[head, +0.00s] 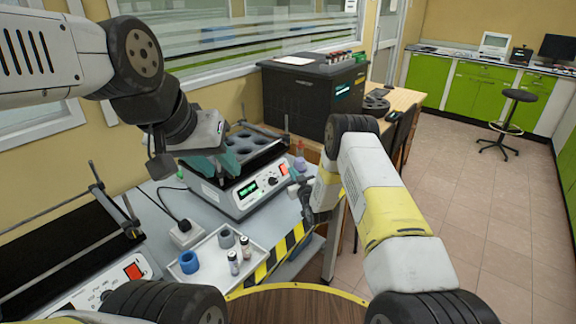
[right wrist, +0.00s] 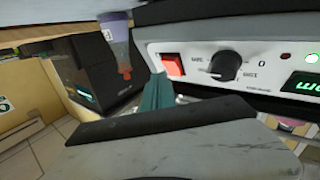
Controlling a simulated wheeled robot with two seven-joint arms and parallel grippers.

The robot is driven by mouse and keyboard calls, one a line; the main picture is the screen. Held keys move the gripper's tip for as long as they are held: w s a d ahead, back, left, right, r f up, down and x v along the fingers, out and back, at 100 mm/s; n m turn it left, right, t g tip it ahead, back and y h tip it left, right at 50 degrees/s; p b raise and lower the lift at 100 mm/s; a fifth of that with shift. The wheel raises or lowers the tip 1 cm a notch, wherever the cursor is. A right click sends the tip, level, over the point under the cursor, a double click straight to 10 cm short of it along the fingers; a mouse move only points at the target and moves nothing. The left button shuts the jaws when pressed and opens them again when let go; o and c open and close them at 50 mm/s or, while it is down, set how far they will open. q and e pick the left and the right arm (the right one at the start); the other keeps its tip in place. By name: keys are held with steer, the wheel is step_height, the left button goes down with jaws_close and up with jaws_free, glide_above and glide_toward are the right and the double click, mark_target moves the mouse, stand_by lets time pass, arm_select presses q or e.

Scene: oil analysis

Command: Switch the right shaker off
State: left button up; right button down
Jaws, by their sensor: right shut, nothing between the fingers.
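The right shaker (head: 235,203) stands on the bench, with a lit green display (head: 247,189), a black knob (head: 272,181) and a red switch (head: 283,169) on its front panel. In the right wrist view the red switch (right wrist: 173,65) is left of the knob (right wrist: 225,66). My right gripper (right wrist: 157,88) is shut and empty, its teal fingertips close beside the switch; I cannot tell whether they touch it. In the head view it is mostly hidden by my arm. My left gripper (head: 216,163) appears open and empty, with its teal fingers over the shaker's left side.
A second shaker (head: 75,245) with a red switch (head: 134,270) stands at the left. A white tray (head: 208,275) with a blue cup and small vials lies in front. A purple-capped bottle (head: 300,165) stands right of the right shaker. A black box (head: 300,100) is behind.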

stand_by(0.7)
steer(key=shift+w+a+f, duration=0.2)
steer(key=shift+a+f, duration=0.05)
steer(key=shift+a, duration=0.05)
steer(key=shift+w+a+f, duration=0.15)
steer(key=shift+a, duration=0.05)
stand_by(0.6)
steer(key=shift+d, duration=0.1)
steer(key=shift+s+d+r, duration=0.35)
steer(key=shift+d+r, duration=0.05)
stand_by(0.5)
steer(key=s+d+r, duration=0.2)
steer(key=d, duration=0.1)
steer(key=shift+s+d+r, duration=0.15)
steer(key=shift+s+r, duration=0.05)
steer(key=shift+r, duration=0.2)
